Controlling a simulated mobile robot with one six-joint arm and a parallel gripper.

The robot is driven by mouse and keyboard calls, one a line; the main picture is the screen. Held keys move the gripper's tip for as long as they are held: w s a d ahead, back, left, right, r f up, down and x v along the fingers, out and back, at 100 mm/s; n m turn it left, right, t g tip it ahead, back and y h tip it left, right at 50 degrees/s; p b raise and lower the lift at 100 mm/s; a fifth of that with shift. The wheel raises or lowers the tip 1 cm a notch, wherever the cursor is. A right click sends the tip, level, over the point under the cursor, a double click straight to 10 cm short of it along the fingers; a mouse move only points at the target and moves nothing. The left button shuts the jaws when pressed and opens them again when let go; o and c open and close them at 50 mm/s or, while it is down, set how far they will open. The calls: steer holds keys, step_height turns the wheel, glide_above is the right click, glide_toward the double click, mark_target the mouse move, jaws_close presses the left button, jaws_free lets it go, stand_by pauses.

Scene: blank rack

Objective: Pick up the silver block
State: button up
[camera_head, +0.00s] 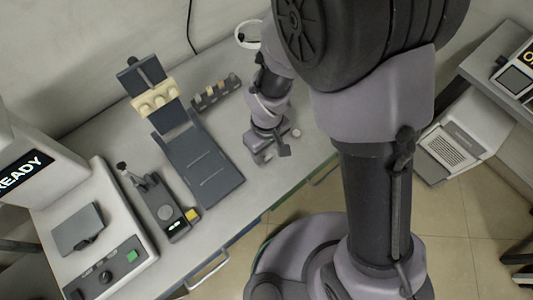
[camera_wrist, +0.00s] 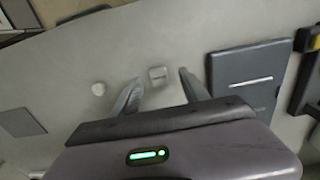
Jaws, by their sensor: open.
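The silver block (camera_wrist: 158,73) is a small, square, light grey piece lying on the grey table. In the wrist view it sits between the tips of my gripper (camera_wrist: 160,78), with a gap on both sides. The fingers are apart and hold nothing. In the head view my gripper (camera_head: 268,152) hangs low over the table, near its front edge. I cannot clearly make out the block there, as the gripper covers that spot.
A small pale round piece (camera_wrist: 98,88) lies left of the fingers. A dark flat tray (camera_wrist: 246,77) lies to the right. In the head view, a small rack (camera_head: 217,93) and a machine marked READY (camera_head: 75,230) stand on the table.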

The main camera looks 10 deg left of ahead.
mark_target(268, 156)
step_height(268, 156, down, 3)
steer(key=shift+w+d+f+b, duration=0.1)
steer(key=shift+w+f+b, duration=0.1)
steer(key=shift+b, duration=0.4)
steer(key=shift+r, duration=0.15)
jaws_close()
